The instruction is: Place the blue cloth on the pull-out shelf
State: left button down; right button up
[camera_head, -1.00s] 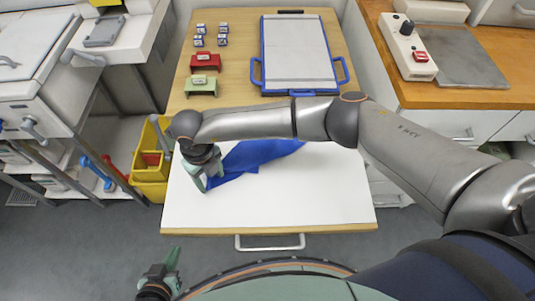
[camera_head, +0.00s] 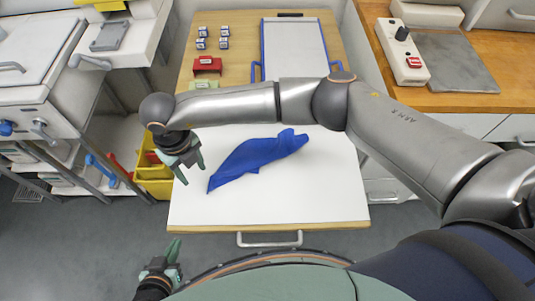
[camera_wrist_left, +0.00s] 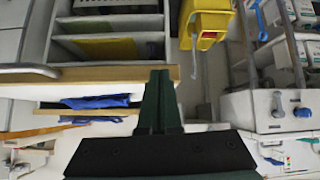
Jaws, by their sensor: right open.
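The blue cloth (camera_head: 258,160) lies crumpled and stretched out on the white top of the pull-out shelf (camera_head: 330,190) in the head view. My right gripper (camera_head: 187,172) is open and empty, just left of the cloth and apart from it. My left gripper (camera_head: 175,252) is low at the left, in front of the shelf and away from the cloth. Its fingers look closed together with nothing between them in the left wrist view (camera_wrist_left: 158,85). A blue patch there, beyond a wooden edge, looks like the cloth (camera_wrist_left: 95,102).
My right arm crosses above the shelf's back and hides part of the table. Behind it are a red block (camera_head: 207,65), several small boxes and a blue-framed board (camera_head: 294,48). A yellow bin (camera_head: 153,180) stands left of the shelf. The shelf's front and right are bare.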

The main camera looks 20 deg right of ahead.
jog(key=shift+w+d+f, duration=0.1)
jog(key=shift+w+d, duration=0.1)
jog(key=shift+d, duration=0.2)
jog(key=shift+c, duration=0.7)
jog(key=w+d, duration=0.1)
jog(key=d, duration=0.2)
jog(key=w+d, duration=0.1)
jog(key=d, duration=0.2)
jog(key=w+d+f, duration=0.1)
jog(key=d, duration=0.1)
jog(key=shift+d, duration=0.4)
grip_shut()
jog(key=w+d+f, duration=0.1)
jog(key=w+d, duration=0.1)
jog(key=d, duration=0.5)
jog(key=w+d+f, duration=0.2)
jog(key=w+d, duration=0.1)
jog(key=d, duration=0.3)
jog(key=w+d+f, duration=0.2)
jog(key=d, duration=0.5)
jog(key=shift+w+d, duration=0.25)
jog(key=shift+d, duration=0.1)
jog(key=shift+f, duration=0.35)
jog(key=shift+f, duration=0.1)
notch_tip(320, 180, down, 4)
jog(key=b, duration=0.3)
jog(key=shift+r, duration=0.25)
